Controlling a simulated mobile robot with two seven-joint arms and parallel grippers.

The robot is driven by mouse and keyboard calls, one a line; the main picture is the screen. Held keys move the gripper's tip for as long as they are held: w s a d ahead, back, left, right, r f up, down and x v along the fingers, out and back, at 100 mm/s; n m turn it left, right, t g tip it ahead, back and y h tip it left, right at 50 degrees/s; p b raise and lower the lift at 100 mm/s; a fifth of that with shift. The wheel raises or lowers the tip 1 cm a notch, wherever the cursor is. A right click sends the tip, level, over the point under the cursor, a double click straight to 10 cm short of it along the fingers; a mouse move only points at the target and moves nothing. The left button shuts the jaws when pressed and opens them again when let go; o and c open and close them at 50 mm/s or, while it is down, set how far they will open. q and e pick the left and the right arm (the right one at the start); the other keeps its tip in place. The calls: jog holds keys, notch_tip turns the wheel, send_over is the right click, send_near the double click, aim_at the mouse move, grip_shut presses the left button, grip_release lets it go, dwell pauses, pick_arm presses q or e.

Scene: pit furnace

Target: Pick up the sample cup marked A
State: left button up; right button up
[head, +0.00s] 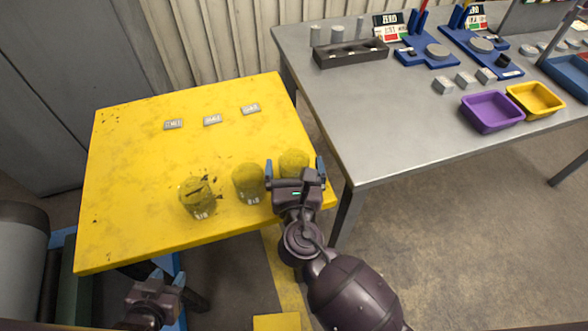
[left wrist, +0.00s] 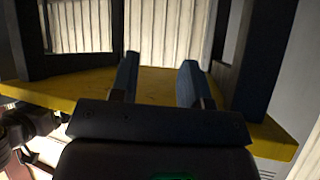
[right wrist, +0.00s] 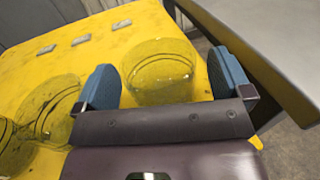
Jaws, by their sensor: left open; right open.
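Three clear cups stand upright in a row near the front edge of the yellow table (head: 130,205). The right cup (head: 294,160) shows between the fingers of my open right gripper (head: 295,168); in the right wrist view it is beyond and between the fingertips, and I cannot tell whether they touch it. The middle cup (head: 248,182) has a small white mark too small to read surely. The left cup (head: 197,200) holds dark pieces and also has a small mark. The right cup's mark is hidden. My left gripper (head: 167,277) is open and empty, in front of the table edge.
Three grey tags (head: 173,124) lie behind the cups. A grey bench (head: 400,130) to the right carries a purple tray (head: 491,111), a yellow tray (head: 535,99), a dark rack (head: 350,55) and blue instruments (head: 425,52).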

jog(key=shift+c, duration=0.3)
jog(key=c, duration=1)
jog(key=shift+o, duration=0.2)
jog(key=shift+r, duration=0.15)
